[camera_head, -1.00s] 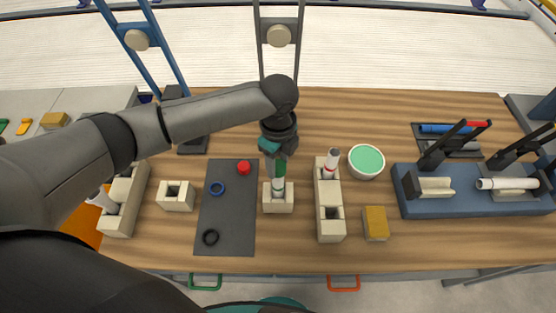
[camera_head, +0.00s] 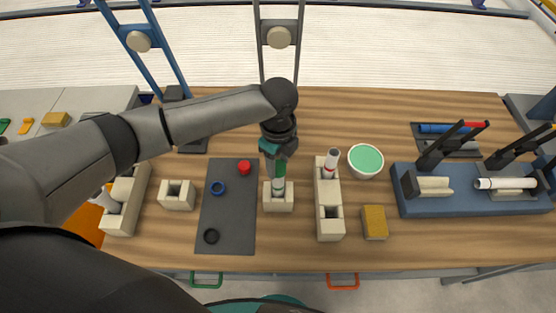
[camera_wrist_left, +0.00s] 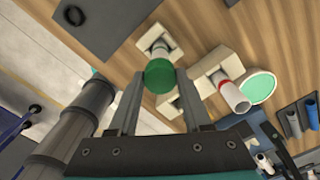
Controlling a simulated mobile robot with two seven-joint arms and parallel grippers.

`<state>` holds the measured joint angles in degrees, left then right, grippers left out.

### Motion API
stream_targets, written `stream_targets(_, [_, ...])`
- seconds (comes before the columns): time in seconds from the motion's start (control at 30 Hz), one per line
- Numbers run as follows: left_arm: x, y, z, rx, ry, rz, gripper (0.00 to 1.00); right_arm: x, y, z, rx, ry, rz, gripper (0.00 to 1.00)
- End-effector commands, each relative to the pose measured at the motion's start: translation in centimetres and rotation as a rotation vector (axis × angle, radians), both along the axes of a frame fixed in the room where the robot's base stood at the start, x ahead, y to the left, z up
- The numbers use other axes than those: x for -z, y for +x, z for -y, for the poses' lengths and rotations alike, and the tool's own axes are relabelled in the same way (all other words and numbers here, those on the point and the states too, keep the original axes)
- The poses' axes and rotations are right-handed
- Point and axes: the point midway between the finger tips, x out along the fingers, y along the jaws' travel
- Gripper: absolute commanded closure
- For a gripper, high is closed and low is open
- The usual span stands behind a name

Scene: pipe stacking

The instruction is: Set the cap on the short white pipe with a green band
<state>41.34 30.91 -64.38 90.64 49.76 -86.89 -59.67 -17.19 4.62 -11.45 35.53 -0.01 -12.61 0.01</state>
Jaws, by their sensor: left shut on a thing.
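My left gripper (camera_head: 278,165) points down over a beige socket block (camera_head: 278,204) in the middle of the table. It is shut on a green cap (camera_wrist_left: 160,75), which sits between the two fingers in the left wrist view. The short white pipe with a green band (camera_head: 278,187) stands upright in the block, directly below the cap. The cap is in line with the pipe top; whether it is fully seated cannot be told. The fingers partly hide the cap in the head view. My right gripper is not in view.
A grey mat (camera_head: 226,235) to the left holds a red cap (camera_head: 244,167), a blue ring (camera_head: 217,188) and a black ring (camera_head: 211,236). To the right are a block with a red-banded pipe (camera_head: 331,160), a green-topped bowl (camera_head: 365,160), a yellow block (camera_head: 375,222) and a blue rack (camera_head: 430,207).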

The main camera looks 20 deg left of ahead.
Motion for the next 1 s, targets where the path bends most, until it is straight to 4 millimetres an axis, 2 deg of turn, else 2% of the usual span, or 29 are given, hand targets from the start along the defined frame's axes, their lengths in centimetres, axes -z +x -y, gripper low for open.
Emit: stream_targets(1.0, [0.85,0.03,0.06,0.000,0.000,0.001,1.00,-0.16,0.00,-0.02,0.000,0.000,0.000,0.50])
